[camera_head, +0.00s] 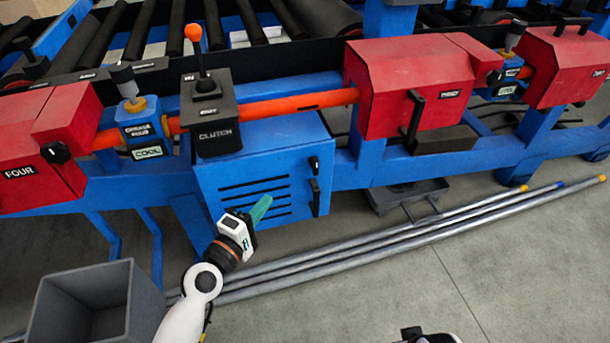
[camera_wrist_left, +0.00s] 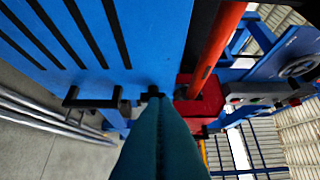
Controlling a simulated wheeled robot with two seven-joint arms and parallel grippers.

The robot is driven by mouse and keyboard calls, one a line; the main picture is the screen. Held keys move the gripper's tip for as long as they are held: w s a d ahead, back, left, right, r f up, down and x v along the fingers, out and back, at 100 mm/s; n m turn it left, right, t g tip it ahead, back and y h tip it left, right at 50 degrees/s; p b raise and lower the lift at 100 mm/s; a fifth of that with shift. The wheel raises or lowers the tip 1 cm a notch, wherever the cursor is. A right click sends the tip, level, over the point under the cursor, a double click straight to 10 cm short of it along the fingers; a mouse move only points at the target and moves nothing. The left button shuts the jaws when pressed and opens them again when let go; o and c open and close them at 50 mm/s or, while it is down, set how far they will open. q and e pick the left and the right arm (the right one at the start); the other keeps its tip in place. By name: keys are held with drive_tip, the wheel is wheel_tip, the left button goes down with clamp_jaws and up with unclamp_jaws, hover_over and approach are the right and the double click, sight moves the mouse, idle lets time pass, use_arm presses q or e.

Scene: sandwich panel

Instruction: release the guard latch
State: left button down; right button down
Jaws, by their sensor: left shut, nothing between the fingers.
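My left gripper (camera_head: 262,208) has teal fingers, shut and empty, in front of the blue slotted cabinet (camera_head: 240,165) under the clutch box. In the left wrist view the shut fingers (camera_wrist_left: 158,110) point toward the cabinet's edge. A small black latch-like piece (camera_wrist_left: 153,92) shows right at their tips; I cannot tell whether they touch. It seems to match the upper black piece (camera_head: 314,164) on the cabinet's right edge. A black handle (camera_head: 315,196) sits below it and shows in the wrist view (camera_wrist_left: 90,100). Which piece is the guard latch is not labelled legibly.
A red guard (camera_head: 400,85) with a black handle (camera_head: 412,115) stands right of the cabinet. An orange-knobbed lever (camera_head: 198,60) rises from the clutch box (camera_head: 209,115). Grey pipes (camera_head: 400,232) lie on the floor. A grey bin (camera_head: 130,300) stands lower left.

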use_arm(q)
drive_tip(key=shift+w, duration=0.1)
approach(312, 161)
drive_tip(key=w+a, duration=0.2)
drive_tip(key=w, duration=0.1)
drive_tip(key=d, duration=0.1)
drive_tip(key=w+d, duration=0.1)
drive_tip(key=d, duration=0.1)
drive_tip(key=w+d, duration=0.1)
drive_tip(key=shift+d+b, duration=0.35)
use_arm(e)
drive_tip(key=shift+v, duration=1.15)
drive_tip(key=shift+w+r, duration=0.1)
drive_tip(key=shift+w, duration=0.1)
